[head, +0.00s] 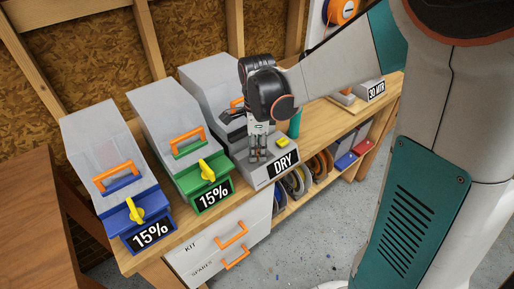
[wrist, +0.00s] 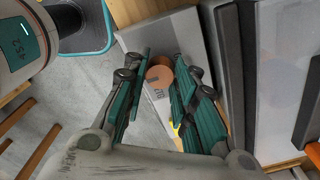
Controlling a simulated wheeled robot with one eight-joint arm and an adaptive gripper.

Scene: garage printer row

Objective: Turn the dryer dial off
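The dryer (head: 262,178) is the grey unit labelled DRY, right of the two spool boxes on the bench. My gripper (head: 257,155) is over its front panel, fingers pointing down. In the wrist view a round copper-coloured dial (wrist: 160,75) shows between the teal fingertips of my gripper (wrist: 162,62). The fingers stand apart on either side of it; I cannot tell whether they touch it. Small print beside the dial is not clearly readable. In the head view my fingers hide the dial. A yellow piece (head: 283,142) sits right of my fingers on the dryer.
A blue-fronted box (head: 145,229) and a green-fronted box (head: 208,187), both labelled 15%, have yellow knobs and orange handles. Drawers with orange handles (head: 233,235) are below. Several spools (head: 293,185) stand under the bench. Open floor (head: 320,235) lies in front.

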